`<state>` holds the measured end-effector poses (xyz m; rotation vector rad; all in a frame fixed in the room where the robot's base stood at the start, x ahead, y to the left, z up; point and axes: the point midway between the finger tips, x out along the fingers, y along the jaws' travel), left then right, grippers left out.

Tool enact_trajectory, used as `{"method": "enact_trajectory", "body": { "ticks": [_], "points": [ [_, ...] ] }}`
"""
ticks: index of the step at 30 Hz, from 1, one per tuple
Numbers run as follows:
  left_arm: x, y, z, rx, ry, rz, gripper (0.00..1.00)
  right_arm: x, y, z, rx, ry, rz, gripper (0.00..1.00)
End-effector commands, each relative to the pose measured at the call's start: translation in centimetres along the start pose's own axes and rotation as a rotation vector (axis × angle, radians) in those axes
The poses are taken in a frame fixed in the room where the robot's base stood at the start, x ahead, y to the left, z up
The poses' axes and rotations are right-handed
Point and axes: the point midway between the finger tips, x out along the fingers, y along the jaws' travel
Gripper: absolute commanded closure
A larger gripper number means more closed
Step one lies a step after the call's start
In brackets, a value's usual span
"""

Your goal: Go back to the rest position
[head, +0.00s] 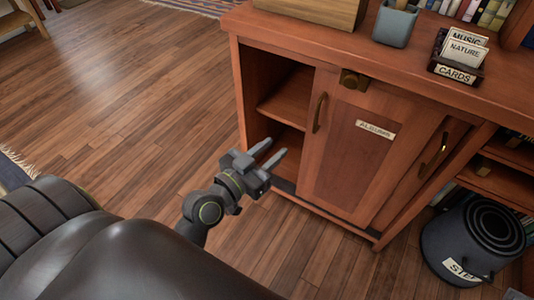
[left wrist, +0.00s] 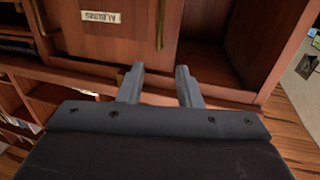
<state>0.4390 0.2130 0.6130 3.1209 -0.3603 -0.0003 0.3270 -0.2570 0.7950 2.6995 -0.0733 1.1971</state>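My left gripper (head: 272,158) is in front of the lower left part of a wooden cabinet (head: 285,58). Its two fingers are apart with nothing between them, and they also show in the left wrist view (left wrist: 160,85). The cabinet's left compartment (head: 287,100) is uncovered and its visible shelf looks empty. A door (head: 345,165) with an "ALBUMS" label (head: 375,131) stands to the right of that opening. My right gripper is in neither view.
On the cabinet top stand a wooden box (head: 315,8), a grey cup (head: 396,24) and a card holder (head: 456,66). A dark round step stool (head: 470,240) is on the floor at the lower right. The wooden floor (head: 120,95) on the left is mostly clear.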

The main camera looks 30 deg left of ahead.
Motion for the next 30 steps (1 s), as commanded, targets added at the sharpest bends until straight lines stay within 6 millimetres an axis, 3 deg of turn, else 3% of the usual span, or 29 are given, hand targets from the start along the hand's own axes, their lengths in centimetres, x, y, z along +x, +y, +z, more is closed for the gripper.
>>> {"method": "enact_trajectory", "body": {
  "ticks": [6, 23, 26, 30],
  "points": [
    [-1.0, 0.0, 0.0, 0.000, 0.000, 0.000, 0.68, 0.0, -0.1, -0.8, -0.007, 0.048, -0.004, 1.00],
    [-1.1, -0.4, -0.4, 0.005, 0.013, -0.020, 0.68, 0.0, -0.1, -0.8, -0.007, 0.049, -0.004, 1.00],
    [-1.7, -1.7, -1.8, 0.023, 0.068, -0.091, 0.68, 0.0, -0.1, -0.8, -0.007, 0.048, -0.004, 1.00],
    [-3.8, -4.1, -6.3, 0.079, 0.250, -0.238, 0.68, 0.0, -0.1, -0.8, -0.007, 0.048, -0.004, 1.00]
  ]
}}
